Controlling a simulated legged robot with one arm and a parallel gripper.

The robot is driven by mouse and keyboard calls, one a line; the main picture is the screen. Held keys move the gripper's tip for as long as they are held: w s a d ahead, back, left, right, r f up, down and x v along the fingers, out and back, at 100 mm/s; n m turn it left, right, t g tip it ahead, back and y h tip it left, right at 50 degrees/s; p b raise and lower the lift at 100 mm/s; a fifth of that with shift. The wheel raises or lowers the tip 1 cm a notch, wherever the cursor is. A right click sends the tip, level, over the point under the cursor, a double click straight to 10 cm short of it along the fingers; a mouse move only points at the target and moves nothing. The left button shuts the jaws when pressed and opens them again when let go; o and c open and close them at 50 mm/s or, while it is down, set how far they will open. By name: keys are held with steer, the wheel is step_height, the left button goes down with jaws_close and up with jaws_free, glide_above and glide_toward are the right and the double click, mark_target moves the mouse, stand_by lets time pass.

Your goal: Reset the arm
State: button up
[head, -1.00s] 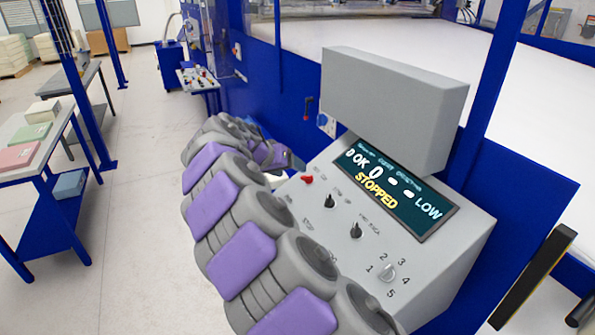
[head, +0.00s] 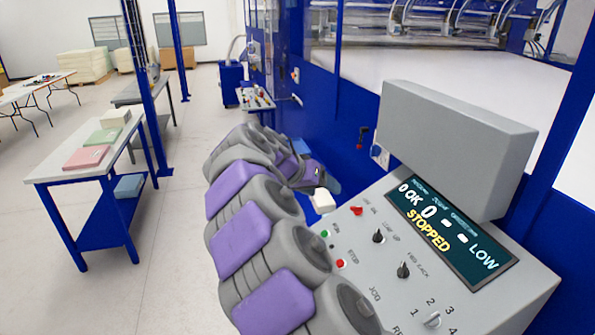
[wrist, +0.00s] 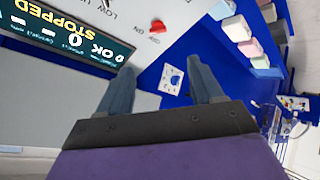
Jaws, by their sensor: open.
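My arm, grey with purple pads, rises from the bottom of the head view and bends toward the left side of the control panel. My gripper (wrist: 162,68) shows in the wrist view as two dark blue-grey fingers, spread apart with nothing between them. In the head view its end is small and partly hidden near the panel's left edge. The grey control panel (head: 375,285) has a red lever (head: 356,210), black knobs, a green button (head: 324,234) and a red stop button (head: 340,263). Its screen (head: 440,225) reads STOPPED, OK and LOW.
A grey box-shaped housing (head: 450,140) stands over the screen. The blue machine wall (head: 345,120) is behind the arm. A table (head: 60,170) with pink, green and white foam blocks stands at left. Floor (head: 100,300) between is clear.

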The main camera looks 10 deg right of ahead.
steer(key=s+d+g+y, duration=0.1)
steer(key=s+d, duration=0.1)
steer(key=s, duration=0.7)
steer(key=s+d+g+y, duration=0.2)
steer(key=s+d, duration=0.1)
steer(key=s, duration=0.7)
steer(key=s+a+f+n+g+y, duration=0.1)
steer(key=s+a+f, duration=0.3)
steer(key=s, duration=0.4)
steer(key=s+a+f+n+g+y, duration=0.1)
steer(key=s+a+f+n+y, duration=0.2)
steer(key=s, duration=0.5)
steer(key=s+a+f+n+y, duration=0.1)
steer(key=s+a+f+n, duration=0.1)
steer(key=s+a+f, duration=0.3)
steer(key=s+f, duration=0.1)
steer(key=s, duration=0.3)
steer(key=shift+f+n+g+y, duration=0.35)
steer(key=shift+n+g+y, duration=0.05)
steer(key=shift+s, duration=0.1)
